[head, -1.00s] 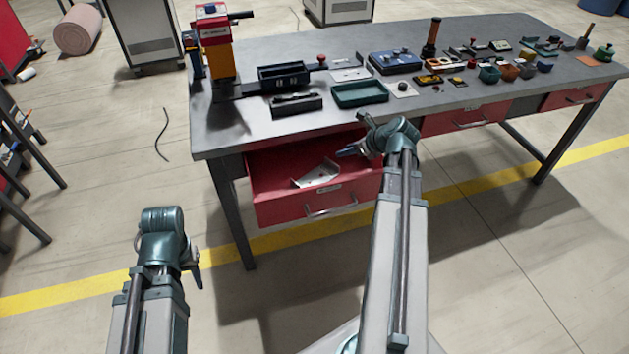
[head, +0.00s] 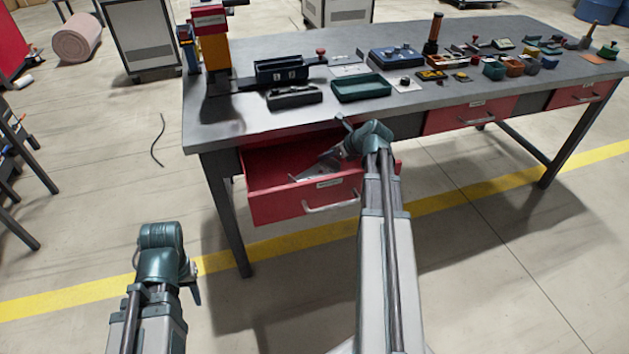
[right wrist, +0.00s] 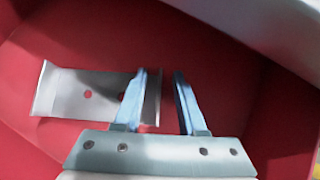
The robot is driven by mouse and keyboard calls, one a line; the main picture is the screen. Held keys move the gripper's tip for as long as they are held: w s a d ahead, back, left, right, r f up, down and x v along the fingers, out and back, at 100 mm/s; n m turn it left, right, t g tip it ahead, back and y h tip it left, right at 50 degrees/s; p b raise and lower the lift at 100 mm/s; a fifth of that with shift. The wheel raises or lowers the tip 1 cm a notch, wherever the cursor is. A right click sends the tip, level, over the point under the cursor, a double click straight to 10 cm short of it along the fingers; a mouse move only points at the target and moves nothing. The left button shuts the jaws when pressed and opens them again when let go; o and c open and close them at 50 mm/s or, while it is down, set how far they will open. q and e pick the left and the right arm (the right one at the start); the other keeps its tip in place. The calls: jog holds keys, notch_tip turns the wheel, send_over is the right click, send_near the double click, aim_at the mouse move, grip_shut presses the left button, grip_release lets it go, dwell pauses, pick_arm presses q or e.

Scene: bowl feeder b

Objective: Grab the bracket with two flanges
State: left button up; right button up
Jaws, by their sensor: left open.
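The metal bracket (head: 307,173) lies in the open red drawer, partly hidden by my right gripper (head: 328,156) in the head view. In the right wrist view the grey bracket (right wrist: 72,96) lies on the drawer floor, with two holes and a raised flange at each end. My right gripper (right wrist: 162,100) is open over its right end. The left finger overlaps the plate in the picture, and the right flange shows between the fingers; I cannot tell whether they touch it. My left gripper (head: 194,283) is open and empty, low over the floor, away from the table.
The red drawer (head: 303,204) is pulled out under the workbench (head: 420,107); its walls surround the bracket. The bench top overhangs behind the right gripper. A green tray (head: 361,88), a dark block and a red-orange press (head: 212,50) stand on the bench above.

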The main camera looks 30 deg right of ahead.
jog(key=shift+w+f, duration=0.5)
jog(key=shift+f, duration=0.05)
jog(key=shift+r, duration=0.1)
jog(key=shift+c, duration=0.2)
grip_shut()
dwell(0.8)
